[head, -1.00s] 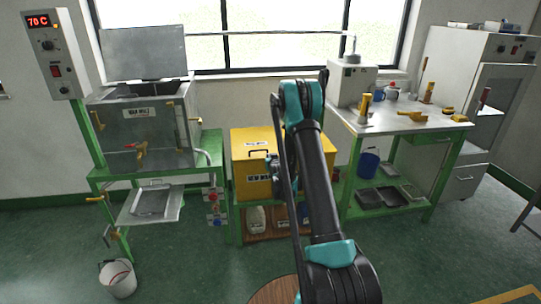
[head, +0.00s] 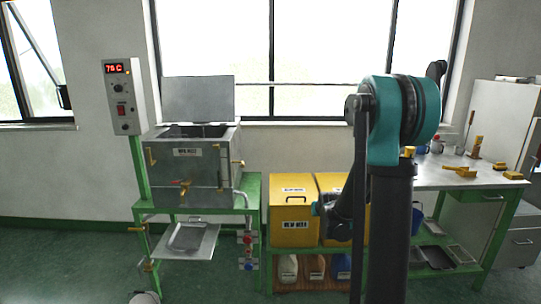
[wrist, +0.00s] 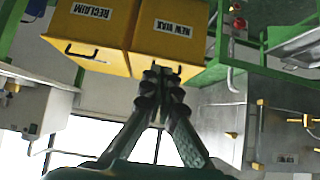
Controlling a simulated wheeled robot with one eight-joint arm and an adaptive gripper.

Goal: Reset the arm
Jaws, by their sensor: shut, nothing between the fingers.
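My arm rises in the right half of the head view, its large teal elbow joint (head: 395,120) high in front of the window and workbench. The forearm folds down and left from the elbow. My gripper (wrist: 160,72) shows in the wrist view, which is upside down. Its two dark fingers meet at the tips, shut and empty. The tips overlap the yellow NEW WAX box (wrist: 170,35) in that picture; I see no contact. In the head view the gripper end is small and dark before the yellow boxes, its fingertips hard to make out.
A metal wax melter (head: 190,165) with raised lid stands on a green frame at left, a control box (head: 118,95) beside it. Yellow boxes (head: 292,215) stand in the middle. The metal workbench (head: 450,178) at right holds yellow tools. Floor (head: 60,255) at lower left is mostly clear.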

